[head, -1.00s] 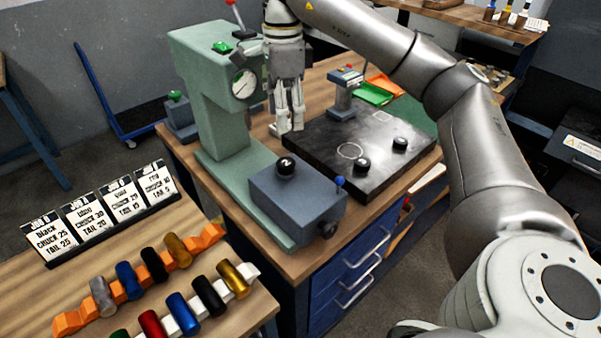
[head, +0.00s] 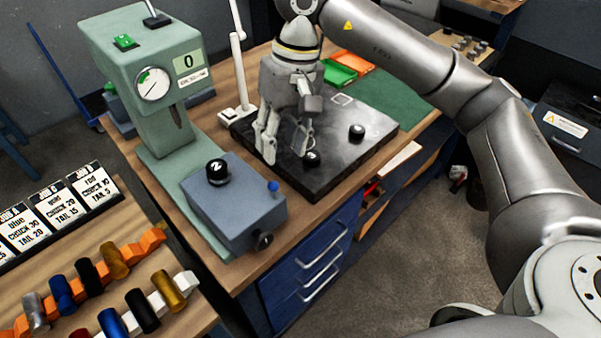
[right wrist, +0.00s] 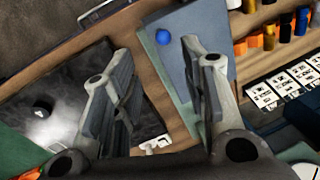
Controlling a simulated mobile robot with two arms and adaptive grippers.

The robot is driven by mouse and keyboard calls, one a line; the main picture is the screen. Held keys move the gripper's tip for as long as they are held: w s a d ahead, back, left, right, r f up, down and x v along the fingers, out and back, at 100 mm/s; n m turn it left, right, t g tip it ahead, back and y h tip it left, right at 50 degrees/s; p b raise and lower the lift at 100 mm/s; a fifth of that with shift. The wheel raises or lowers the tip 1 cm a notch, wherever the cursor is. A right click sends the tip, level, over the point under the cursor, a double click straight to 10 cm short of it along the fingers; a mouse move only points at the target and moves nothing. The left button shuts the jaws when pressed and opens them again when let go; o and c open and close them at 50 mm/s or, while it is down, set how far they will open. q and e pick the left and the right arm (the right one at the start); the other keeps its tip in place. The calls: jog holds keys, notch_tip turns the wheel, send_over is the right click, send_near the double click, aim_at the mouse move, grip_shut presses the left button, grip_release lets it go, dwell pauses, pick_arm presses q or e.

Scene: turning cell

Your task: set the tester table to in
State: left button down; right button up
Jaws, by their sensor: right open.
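The green tester (head: 160,90) stands on the wooden bench with a dial and a display reading 0. At its foot is the blue-grey table block (head: 232,205), with a black knob (head: 217,172) on top, a blue ball knob (head: 273,187) at its right and a black knob (head: 262,240) in front. My right gripper (head: 287,152) is open and empty, pointing down above the black plate, to the right of the block. In the right wrist view the blue ball (right wrist: 163,37) shows between the open fingers (right wrist: 155,60), apart from them. My left gripper is out of view.
The black plate (head: 335,180) carries black knobs (head: 357,132), one close to my fingers. A white jointed stand (head: 238,60) rises behind my gripper. Green (head: 340,72) and orange (head: 352,55) trays lie further back. Coloured cylinders and job cards occupy the front-left bench.

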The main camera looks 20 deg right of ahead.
aim_at(274, 182)
jog(key=f+p, duration=0.1)
jog(key=f, duration=0.2)
jog(key=a+f+p, duration=0.1)
jog(key=f, duration=0.2)
jog(key=a+f+p, duration=0.1)
jog(key=f, duration=0.2)
jog(key=shift+s+a+f, duration=0.1)
jog(key=shift+s+f, duration=0.05)
jog(key=shift+s, duration=0.1)
jog(key=shift+a+f, duration=0.15)
jog(key=shift+f, duration=0.45)
grip_shut()
